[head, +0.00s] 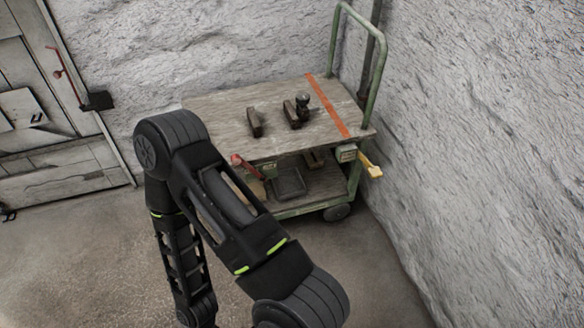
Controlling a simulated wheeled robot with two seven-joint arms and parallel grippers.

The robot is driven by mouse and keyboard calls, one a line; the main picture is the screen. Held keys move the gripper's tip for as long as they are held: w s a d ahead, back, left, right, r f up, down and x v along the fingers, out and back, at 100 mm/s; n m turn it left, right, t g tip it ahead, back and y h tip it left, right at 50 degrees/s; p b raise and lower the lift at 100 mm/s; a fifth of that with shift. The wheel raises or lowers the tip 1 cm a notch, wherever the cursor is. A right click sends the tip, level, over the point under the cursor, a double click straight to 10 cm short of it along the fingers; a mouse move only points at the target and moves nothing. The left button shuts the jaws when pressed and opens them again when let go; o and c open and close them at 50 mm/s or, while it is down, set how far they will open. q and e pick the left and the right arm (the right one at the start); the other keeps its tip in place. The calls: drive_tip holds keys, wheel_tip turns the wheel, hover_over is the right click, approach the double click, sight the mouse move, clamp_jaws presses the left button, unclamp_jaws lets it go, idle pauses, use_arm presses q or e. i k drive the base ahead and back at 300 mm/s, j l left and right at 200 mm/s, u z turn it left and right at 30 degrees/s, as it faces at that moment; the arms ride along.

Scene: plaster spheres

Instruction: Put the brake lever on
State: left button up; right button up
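A green-framed trolley (219,113) with a wooden top stands in the corner. A red lever (239,160) angles up to the left from a small green housing (268,169) under its front edge. A yellow lever (371,166) slopes down to the right from a second green housing (346,153) at the front right corner. The view does not show which of them is the brake lever. One of my arms bends across the foreground and partly hides the floor in front of the trolley. Neither of my grippers shows.
Hand-plane-like tools (255,123) lie on the top, left of an orange-red stripe (327,105). A dark tray (289,182) is on the lower shelf. Rough walls (480,150) close in behind and right. A grey door (35,100) is at left.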

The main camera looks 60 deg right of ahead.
sight(236, 159)
drive_tip(key=z, duration=1.8)
